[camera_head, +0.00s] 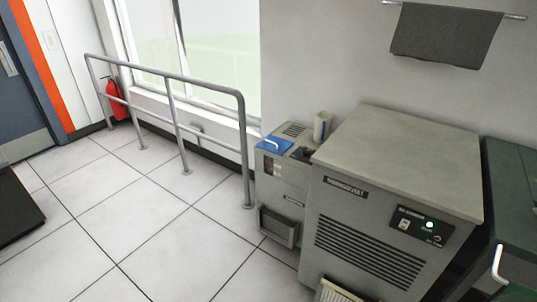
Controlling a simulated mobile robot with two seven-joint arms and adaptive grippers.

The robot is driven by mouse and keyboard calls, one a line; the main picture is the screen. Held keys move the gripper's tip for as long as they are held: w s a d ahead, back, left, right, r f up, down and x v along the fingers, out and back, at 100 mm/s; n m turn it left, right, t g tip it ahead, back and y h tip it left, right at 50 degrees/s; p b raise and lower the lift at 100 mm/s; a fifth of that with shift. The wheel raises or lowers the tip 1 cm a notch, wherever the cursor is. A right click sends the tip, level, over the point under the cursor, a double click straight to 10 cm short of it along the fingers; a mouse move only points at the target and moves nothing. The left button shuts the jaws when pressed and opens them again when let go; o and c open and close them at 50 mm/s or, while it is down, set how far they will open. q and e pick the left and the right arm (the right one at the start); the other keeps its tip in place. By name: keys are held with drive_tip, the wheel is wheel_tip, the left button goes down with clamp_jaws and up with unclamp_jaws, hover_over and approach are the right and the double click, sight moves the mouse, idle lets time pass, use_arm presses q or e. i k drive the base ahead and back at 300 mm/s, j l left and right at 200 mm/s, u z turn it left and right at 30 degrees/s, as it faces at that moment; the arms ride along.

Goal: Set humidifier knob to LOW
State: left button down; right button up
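A large grey cabinet (262,277) with a light worn top stands at the right, against the wall; I take it to be the humidifier. Its front has a dark slatted vent and a black control panel (421,228) at the upper right. The panel carries a lit green-white lamp (430,225), a small pale switch-like part at its left, and a small round part (437,239) at lower right that may be the knob. Its setting and the small lettering are too small to read. Neither of my grippers is in view.
A smaller grey machine (283,185) with a blue lid part (274,145) and a beige cylinder (322,126) adjoins it. A green cabinet (512,190) stands close at right. A metal railing (178,77) runs along the window. The tiled floor (150,215) is clear at left centre.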

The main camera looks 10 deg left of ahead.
sight(307, 153)
drive_tip(key=i+j+z, duration=0.1)
drive_tip(key=z, duration=0.35)
drive_tip(key=j+z, duration=0.25)
drive_tip(key=z, duration=0.2)
drive_tip(key=i+j+z, duration=0.1)
drive_tip(key=j+z, duration=0.15)
drive_tip(key=z, duration=0.2)
drive_tip(key=j+z, duration=0.45)
drive_tip(key=j, duration=0.5)
drive_tip(key=k, duration=0.05)
